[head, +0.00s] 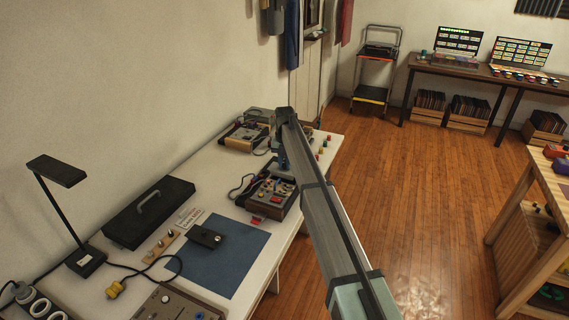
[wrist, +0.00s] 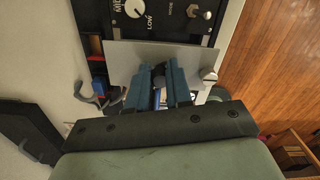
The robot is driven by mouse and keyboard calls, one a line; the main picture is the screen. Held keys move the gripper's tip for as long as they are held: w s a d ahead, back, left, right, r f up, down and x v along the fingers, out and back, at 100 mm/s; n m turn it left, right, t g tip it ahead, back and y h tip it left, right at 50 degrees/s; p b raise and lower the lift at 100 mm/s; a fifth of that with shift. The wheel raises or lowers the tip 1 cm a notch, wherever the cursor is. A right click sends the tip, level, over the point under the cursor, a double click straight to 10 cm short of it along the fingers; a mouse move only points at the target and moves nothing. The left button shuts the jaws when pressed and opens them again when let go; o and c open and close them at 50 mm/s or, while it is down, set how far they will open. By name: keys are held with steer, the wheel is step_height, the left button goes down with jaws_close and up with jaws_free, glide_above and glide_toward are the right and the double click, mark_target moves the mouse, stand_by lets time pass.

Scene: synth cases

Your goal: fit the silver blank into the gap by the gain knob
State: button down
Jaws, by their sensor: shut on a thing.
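My gripper (wrist: 161,80), with blue fingers, is shut on the silver blank (wrist: 128,62), a flat plain plate, in the wrist view. The blank lies across the lower edge of a black panel (wrist: 175,30) with a white-pointer knob (wrist: 134,8) marked LOW and a toggle switch (wrist: 207,14). I cannot tell which knob is the gain knob. The gap is not clearly visible, and I cannot tell whether the blank touches the panel.
A silver thumbscrew (wrist: 208,76) shows at the blank's right end. On the table are a blue mat (head: 225,262), a black case (head: 150,212), a desk lamp (head: 60,172) and another device (head: 242,137) farther back.

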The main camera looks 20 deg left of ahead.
mark_target(284, 169)
steer(key=shift+f, duration=2.05)
steer(key=c, duration=1)
jaws_free()
steer(key=shift+o, duration=0.2)
step_height(284, 169, up, 14)
steer(key=shift+f, duration=0.1)
